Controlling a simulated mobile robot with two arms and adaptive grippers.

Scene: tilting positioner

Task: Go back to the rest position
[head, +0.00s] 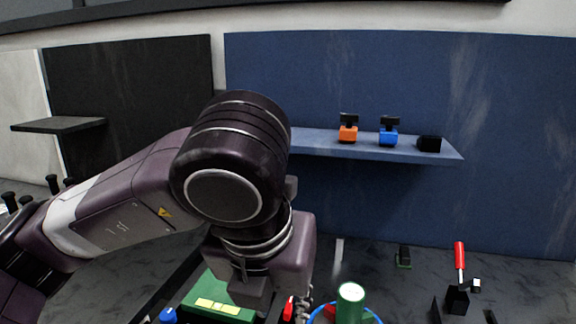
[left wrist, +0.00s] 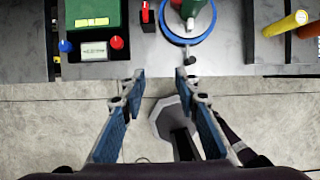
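My left gripper (left wrist: 158,84) is open and empty in the left wrist view, its two blue-padded fingers spread apart over the floor in front of the bench edge. In the head view my left arm comes in from the left and bends down, with the wrist hiding part of the bench; the fingertips are not clear there. The blue round plate (left wrist: 210,30) with a green part (left wrist: 187,8) on it lies beyond the fingers, apart from them. The green part (head: 349,303) also shows in the head view. My right gripper is in neither view.
A green box (left wrist: 98,14) with a yellow label stands on the bench, near a blue knob (left wrist: 66,46) and red knob (left wrist: 117,42). A yellow cylinder (left wrist: 285,24) lies right. A red-handled clamp (head: 459,272) stands at right. A blue shelf (head: 330,146) holds small items.

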